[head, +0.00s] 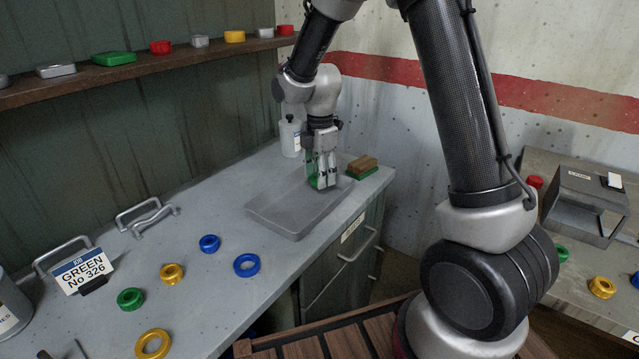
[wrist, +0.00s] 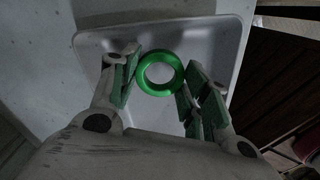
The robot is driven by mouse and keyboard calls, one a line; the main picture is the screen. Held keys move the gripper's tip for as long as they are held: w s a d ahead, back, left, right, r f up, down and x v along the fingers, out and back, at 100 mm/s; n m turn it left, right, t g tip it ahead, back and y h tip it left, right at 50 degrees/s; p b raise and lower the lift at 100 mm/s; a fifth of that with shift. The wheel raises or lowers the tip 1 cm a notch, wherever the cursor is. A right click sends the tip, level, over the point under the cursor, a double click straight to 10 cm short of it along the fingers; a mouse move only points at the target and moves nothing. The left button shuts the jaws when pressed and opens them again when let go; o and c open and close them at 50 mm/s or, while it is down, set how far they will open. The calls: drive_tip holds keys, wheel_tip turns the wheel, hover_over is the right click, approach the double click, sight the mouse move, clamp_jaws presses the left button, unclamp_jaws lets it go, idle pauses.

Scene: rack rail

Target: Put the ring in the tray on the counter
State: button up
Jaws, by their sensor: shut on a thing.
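A green ring (wrist: 160,92) is held between the two fingers of my gripper (wrist: 158,78), which have green pads. In the head view my gripper (head: 321,178) points down over the back right part of the grey tray (head: 280,212) on the counter. The tray's rim and floor also show behind the ring in the wrist view (wrist: 215,40). The tray looks empty. In the head view the ring is mostly hidden by the fingers, with a bit of green low between them. I cannot tell whether it touches the tray floor.
A white bottle (head: 290,137) and a brush with a wooden top (head: 362,164) stand near the tray. Blue, yellow and green rings and a sign reading "GREEN No 326" (head: 82,271) are on the counter (head: 210,215). A shelf (head: 130,71) with small items runs along the wall.

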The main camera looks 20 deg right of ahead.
sight(320, 192)
drive_tip(key=shift+f, duration=1.4)
drive_tip(key=shift+f, duration=0.1)
drive_tip(key=o, duration=1)
